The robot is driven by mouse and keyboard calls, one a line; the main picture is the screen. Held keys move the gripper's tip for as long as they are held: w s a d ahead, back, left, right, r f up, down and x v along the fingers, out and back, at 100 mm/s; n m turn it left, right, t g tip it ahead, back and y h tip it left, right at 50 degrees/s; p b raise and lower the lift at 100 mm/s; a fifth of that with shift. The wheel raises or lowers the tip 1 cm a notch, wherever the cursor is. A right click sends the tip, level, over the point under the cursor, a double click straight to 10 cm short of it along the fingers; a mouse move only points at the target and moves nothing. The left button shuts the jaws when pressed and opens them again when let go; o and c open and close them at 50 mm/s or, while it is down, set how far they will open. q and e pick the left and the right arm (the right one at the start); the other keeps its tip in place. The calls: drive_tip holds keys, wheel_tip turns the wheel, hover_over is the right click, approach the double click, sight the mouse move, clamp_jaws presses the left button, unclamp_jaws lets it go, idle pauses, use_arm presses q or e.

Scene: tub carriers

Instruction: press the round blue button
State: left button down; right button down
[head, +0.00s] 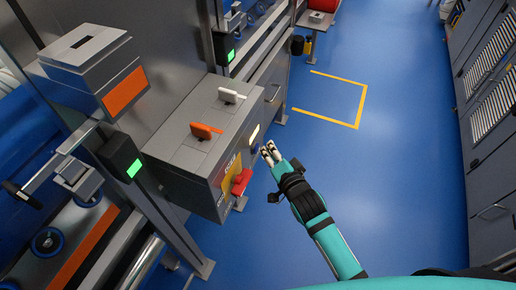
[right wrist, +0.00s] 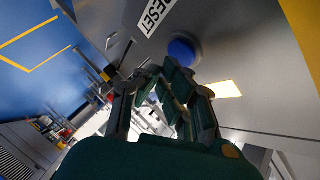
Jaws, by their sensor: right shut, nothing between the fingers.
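The round blue button (right wrist: 184,52) shows in the right wrist view on a grey panel, below a white RESET label (right wrist: 157,15). In the head view I cannot make the button out; the face it sits on is turned away. My right gripper (head: 268,152) is shut and empty, in front of the grey control box (head: 205,140). In the right wrist view its fingertips (right wrist: 163,72) are close beside the button, at its lower left in the picture. I cannot tell whether they touch it. My left gripper is not in view.
A lit pale rectangle (right wrist: 225,89) is near the button. A red knob (head: 241,181) sticks out of the box's front, and orange (head: 205,131) and white (head: 231,96) handles stand on top. Blue floor (head: 380,160) to the right is clear, with grey cabinets (head: 490,150) beyond.

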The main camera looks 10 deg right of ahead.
idle(0.3)
drive_tip(key=shift+w+a, duration=0.25)
drive_tip(key=shift+a, duration=0.15)
idle(0.5)
drive_tip(key=shift+p, duration=0.35)
drive_tip(key=shift+s+d, duration=0.25)
drive_tip(key=shift+d, duration=0.1)
drive_tip(key=shift+d+p, duration=0.1)
drive_tip(key=shift+p, duration=0.2)
drive_tip(key=s+d+p, duration=0.2)
drive_tip(key=d, duration=0.1)
drive_tip(key=s+d, duration=0.1)
drive_tip(key=d, duration=0.1)
drive_tip(key=shift+s+p, duration=0.15)
drive_tip(key=shift+p, duration=0.25)
